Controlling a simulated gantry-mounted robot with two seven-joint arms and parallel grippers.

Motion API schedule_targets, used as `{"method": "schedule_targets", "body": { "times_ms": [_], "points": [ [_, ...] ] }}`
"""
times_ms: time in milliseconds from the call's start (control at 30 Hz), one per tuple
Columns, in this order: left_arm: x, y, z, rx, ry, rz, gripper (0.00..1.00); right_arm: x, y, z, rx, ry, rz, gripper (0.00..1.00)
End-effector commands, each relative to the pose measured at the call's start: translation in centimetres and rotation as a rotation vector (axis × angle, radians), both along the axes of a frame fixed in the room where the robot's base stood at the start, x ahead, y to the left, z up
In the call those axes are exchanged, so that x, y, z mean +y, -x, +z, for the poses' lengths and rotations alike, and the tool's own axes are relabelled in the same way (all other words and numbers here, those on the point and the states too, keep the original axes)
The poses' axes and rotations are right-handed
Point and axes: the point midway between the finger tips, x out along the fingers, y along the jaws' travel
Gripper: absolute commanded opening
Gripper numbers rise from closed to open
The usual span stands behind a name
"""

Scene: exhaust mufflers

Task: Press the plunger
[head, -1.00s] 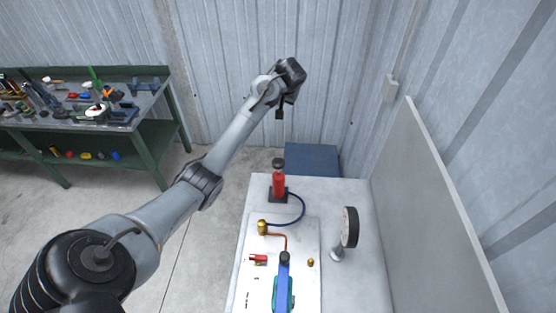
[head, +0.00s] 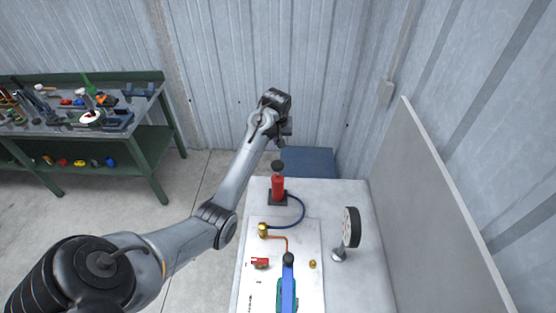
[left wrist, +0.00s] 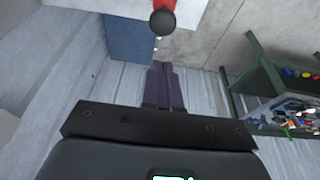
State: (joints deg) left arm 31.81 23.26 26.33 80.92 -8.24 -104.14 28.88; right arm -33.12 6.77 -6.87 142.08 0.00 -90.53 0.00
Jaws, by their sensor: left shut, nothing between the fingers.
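The red plunger pump (head: 278,188) stands upright on a dark square base at the far end of the white table. Its black round knob (head: 278,165) is on top. In the left wrist view the knob (left wrist: 162,22) shows at the top, with a bit of red beside it. My left gripper (head: 283,145) is above and just behind the knob, apart from it. Its dark fingers (left wrist: 161,66) are shut together and empty, pointing toward the knob in the left wrist view. My right gripper is in neither view.
A blue hose (head: 301,207) runs from the pump to a brass fitting (head: 263,230). A round gauge-like disc (head: 351,227) stands on the right. A blue box (head: 308,160) lies behind the table. A grey panel (head: 440,200) borders the right side. A green workbench (head: 150,158) is at left.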

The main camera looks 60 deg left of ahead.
Motion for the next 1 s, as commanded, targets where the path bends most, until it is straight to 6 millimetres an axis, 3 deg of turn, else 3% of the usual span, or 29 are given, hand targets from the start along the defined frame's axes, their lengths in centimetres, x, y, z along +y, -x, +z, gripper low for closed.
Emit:
{"method": "schedule_targets", "body": {
  "times_ms": [267,700,1000],
  "points": [
    [0.6,-0.4,-2.6,0.004,0.001,0.000,0.00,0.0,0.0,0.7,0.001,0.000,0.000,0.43],
    [2.3,-1.5,-10.1,0.004,0.001,0.000,0.00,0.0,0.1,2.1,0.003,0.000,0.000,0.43],
    [2.3,-1.5,-13.0,0.001,0.000,0.000,0.00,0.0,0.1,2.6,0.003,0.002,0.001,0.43]
  ]
}}
